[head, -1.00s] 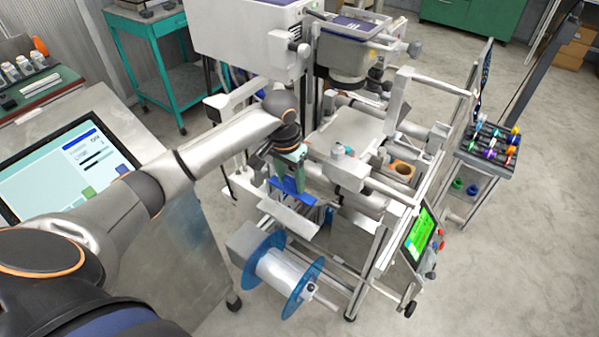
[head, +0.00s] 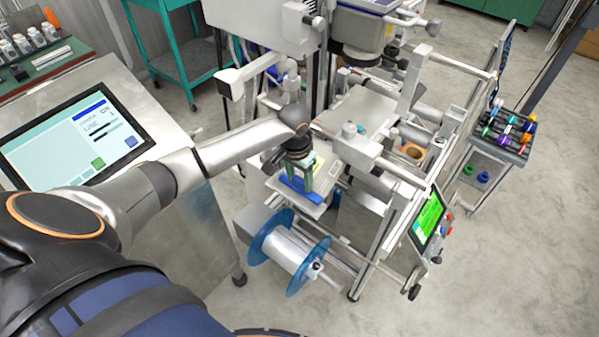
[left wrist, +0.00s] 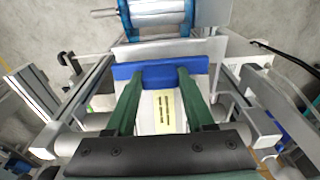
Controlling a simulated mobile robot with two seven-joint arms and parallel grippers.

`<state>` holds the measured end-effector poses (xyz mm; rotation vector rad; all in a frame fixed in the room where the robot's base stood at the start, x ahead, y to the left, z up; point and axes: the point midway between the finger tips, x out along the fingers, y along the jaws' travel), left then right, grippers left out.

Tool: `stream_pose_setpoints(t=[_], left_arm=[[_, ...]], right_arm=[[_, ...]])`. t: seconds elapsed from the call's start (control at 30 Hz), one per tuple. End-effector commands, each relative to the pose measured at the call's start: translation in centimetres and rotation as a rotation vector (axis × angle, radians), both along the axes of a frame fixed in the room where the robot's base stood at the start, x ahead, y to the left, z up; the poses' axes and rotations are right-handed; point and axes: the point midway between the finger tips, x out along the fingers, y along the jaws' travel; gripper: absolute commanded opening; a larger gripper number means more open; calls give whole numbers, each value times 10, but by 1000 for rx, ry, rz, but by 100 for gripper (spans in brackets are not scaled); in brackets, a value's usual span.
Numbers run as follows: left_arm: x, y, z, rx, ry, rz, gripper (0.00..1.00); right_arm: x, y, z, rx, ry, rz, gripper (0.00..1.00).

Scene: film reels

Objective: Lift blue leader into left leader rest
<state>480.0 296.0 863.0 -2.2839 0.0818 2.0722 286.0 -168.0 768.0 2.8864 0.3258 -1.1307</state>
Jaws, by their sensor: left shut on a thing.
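My left gripper (head: 298,180) is over the front of the machine, its green fingers pointing down. In the left wrist view the two fingers (left wrist: 155,80) reach to a blue strip (left wrist: 160,72), the blue leader, and are shut on it. The blue leader also shows in the head view (head: 300,190), at a pale tilted metal plate (head: 310,207). A yellowish label with dark marks (left wrist: 168,108) shows between the fingers. Whether the leader touches the plate I cannot tell. I cannot single out the left leader rest. My right gripper is not in view.
A touchscreen console (head: 75,135) stands left, and a green screen (head: 427,225) is on the machine's right. A small rack of coloured spools (head: 505,130) stands farther right.

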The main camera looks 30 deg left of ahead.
Motion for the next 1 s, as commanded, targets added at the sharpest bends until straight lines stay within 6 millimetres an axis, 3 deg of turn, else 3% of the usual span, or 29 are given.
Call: stream_pose_setpoints(t=[0.2,1.0], left_arm=[[0,0,-10,-1,1,-1,0],[0,0,-17,-1,1,-1,0]], right_arm=[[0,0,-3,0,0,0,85],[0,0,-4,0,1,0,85]])
